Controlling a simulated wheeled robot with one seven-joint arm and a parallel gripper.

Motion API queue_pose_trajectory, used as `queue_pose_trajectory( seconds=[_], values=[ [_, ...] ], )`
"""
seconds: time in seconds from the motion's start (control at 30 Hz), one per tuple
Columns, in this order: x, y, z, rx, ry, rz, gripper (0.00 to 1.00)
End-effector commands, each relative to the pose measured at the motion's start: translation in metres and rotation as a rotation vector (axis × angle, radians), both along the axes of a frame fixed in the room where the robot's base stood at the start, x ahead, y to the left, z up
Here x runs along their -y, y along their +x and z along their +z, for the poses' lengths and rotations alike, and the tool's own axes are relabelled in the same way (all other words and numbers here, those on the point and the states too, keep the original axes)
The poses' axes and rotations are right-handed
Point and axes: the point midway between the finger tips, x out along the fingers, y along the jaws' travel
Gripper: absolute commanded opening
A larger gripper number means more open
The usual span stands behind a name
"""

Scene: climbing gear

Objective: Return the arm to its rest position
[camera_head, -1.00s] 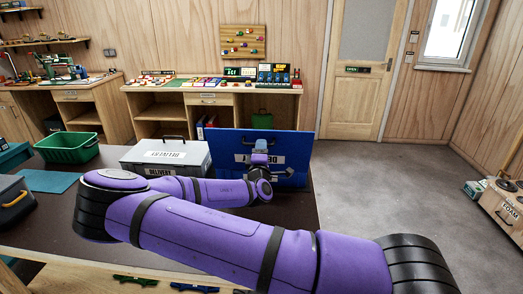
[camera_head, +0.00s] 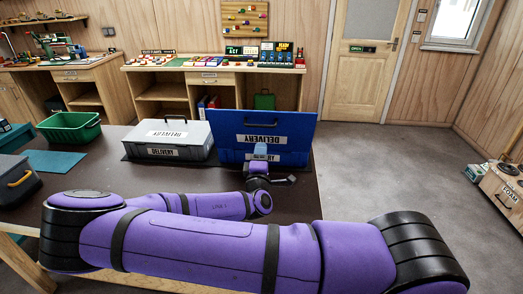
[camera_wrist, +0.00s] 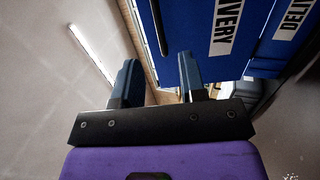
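My purple arm crosses the front of the head view and folds back over the dark table (camera_head: 100,180). My gripper (camera_head: 262,152) is small in the head view, in front of the blue case. In the wrist view my gripper (camera_wrist: 163,85) shows its two dark fingers spread apart with nothing between them. The blue case (camera_head: 292,130) stands with its lid raised at the table's far right and carries a "DELIVERY" label. It also fills the upper right of the wrist view (camera_wrist: 200,60), close beyond the fingers; I cannot tell whether they touch.
A grey case (camera_head: 167,138) stands left of the blue one. A green bin (camera_head: 69,127), a teal mat (camera_head: 53,160) and a dark toolbox (camera_head: 15,185) are on the left. A wooden crate (camera_head: 503,190) sits on the floor at right. Open floor lies right of the table.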

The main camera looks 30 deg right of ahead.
Motion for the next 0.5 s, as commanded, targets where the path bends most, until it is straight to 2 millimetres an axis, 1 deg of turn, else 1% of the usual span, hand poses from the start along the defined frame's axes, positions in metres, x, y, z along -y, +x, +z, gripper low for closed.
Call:
queue_pose_trajectory(
  seconds=[0.37, 0.5],
  values=[
    [0.0002, 0.0003, 0.0001, 0.001, 0.001, -0.001, 0.38],
    [0.0045, 0.0000, -0.0026, -0.012, 0.049, -0.020, 0.38]
  ],
)
